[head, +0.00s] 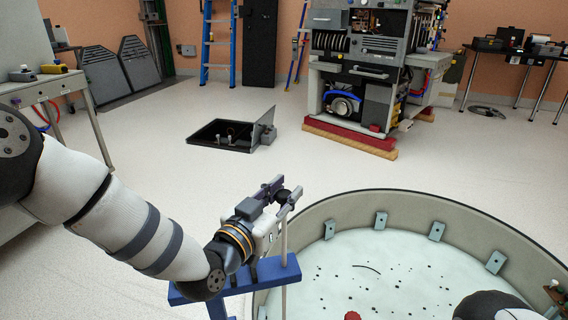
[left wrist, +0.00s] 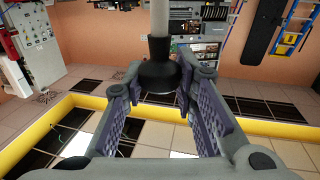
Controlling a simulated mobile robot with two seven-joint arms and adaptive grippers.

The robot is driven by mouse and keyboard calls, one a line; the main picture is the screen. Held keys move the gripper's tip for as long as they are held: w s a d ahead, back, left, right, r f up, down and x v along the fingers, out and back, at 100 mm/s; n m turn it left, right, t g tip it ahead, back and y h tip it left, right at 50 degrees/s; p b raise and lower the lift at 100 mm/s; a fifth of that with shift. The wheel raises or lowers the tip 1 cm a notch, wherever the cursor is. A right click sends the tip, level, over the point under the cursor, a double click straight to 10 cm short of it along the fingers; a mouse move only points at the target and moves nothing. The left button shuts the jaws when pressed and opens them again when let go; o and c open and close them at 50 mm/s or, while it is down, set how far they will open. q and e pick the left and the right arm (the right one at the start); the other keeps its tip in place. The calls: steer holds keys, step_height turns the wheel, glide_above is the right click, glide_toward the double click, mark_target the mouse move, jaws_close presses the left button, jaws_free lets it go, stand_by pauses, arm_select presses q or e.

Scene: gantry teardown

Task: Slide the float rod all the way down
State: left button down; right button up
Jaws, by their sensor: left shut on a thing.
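The float rod (head: 284,237) is a thin pale upright rod with a black knob (head: 283,196) near its top. It stands beside the round tank and passes the blue bracket (head: 262,277). My left gripper (head: 284,192) is shut around the knob, well above the bracket. In the left wrist view the knob (left wrist: 158,77) sits between the two ridged finger pads, with the white rod (left wrist: 160,20) running from it to the top edge. The rod's lower end is out of frame. My right gripper cannot be made out.
The open round tank (head: 345,205) has a pale floor with dark specks and several blue-grey clips inside its rim. A black floor hatch (head: 225,134) has its lid raised. A large machine (head: 365,85) stands behind. The floor between is clear.

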mark_target(283, 237)
arm_select(q)
step_height(283, 237, down, 11)
steer(key=b, duration=0.4)
steer(key=shift+s+f, duration=0.15)
arm_select(e)
steer(key=shift+g, duration=0.3)
steer(key=f, duration=0.1)
steer(key=s+f, duration=0.1)
steer(key=f, duration=0.2)
steer(key=shift+s+f, duration=0.2)
steer(key=shift+s, duration=0.15)
arm_select(q)
steer(key=shift+f, duration=0.1)
steer(key=c, duration=1.3)
jaws_free()
steer(key=v, duration=1.2)
